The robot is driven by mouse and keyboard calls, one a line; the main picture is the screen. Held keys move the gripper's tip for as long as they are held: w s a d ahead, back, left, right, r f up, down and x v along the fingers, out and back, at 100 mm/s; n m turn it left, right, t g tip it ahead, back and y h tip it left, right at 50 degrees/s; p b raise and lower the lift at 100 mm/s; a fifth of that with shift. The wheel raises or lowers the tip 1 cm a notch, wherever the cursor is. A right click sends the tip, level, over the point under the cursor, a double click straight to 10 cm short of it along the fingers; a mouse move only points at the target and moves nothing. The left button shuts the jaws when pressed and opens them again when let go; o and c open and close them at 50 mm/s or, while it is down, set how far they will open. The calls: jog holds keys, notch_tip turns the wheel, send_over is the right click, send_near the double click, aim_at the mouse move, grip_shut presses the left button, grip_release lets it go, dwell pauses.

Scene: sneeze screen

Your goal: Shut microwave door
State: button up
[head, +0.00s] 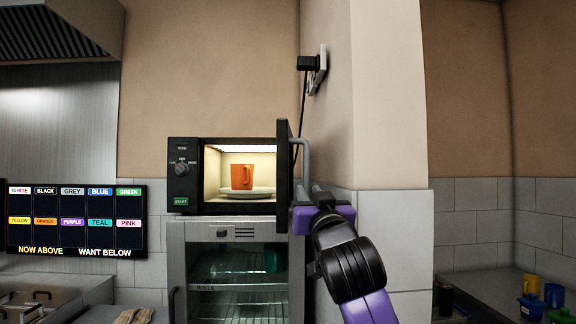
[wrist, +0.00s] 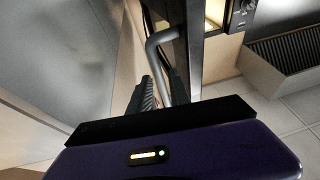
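The black microwave (head: 183,192) stands on top of a glass-fronted unit, with an orange mug (head: 242,177) on the plate (head: 247,195) inside its lit cavity. Its door (head: 283,166) is swung out wide, seen nearly edge-on at the right of the cavity. The grey bar handle (head: 305,158) is on the door's right side. My gripper (head: 318,190) is at the lower part of this handle. In the wrist view, the handle (wrist: 157,45) runs down between the two dark fingers of my gripper (wrist: 161,83). The fingers are apart, with a gap beside the bar; contact is unclear.
A tiled wall corner (head: 390,230) stands close to the right of the door. A wall socket with a black plug (head: 308,62) is above. The glass-fronted unit (head: 235,270) is below the microwave. A colour-label screen (head: 75,220) hangs at left; mugs and jars (head: 531,285) stand far right.

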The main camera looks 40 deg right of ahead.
aim_at(307, 162)
jog(key=shift+h, duration=0.4)
notch_tip(307, 162, up, 5)
jog(key=shift+d+r, duration=0.1)
jog(key=shift+d, duration=0.05)
jog(key=shift+w+r, duration=0.1)
jog(key=shift+r, duration=0.15)
jog(key=p+x, duration=0.2)
jog(key=x, duration=0.3)
jog(key=shift+w+d+r, duration=0.2)
jog(key=shift+w, duration=0.05)
jog(key=shift+p+x, duration=0.35)
jog(key=shift+x, duration=0.5)
jog(key=shift+f, duration=0.15)
jog(key=shift+c, duration=0.2)
grip_shut()
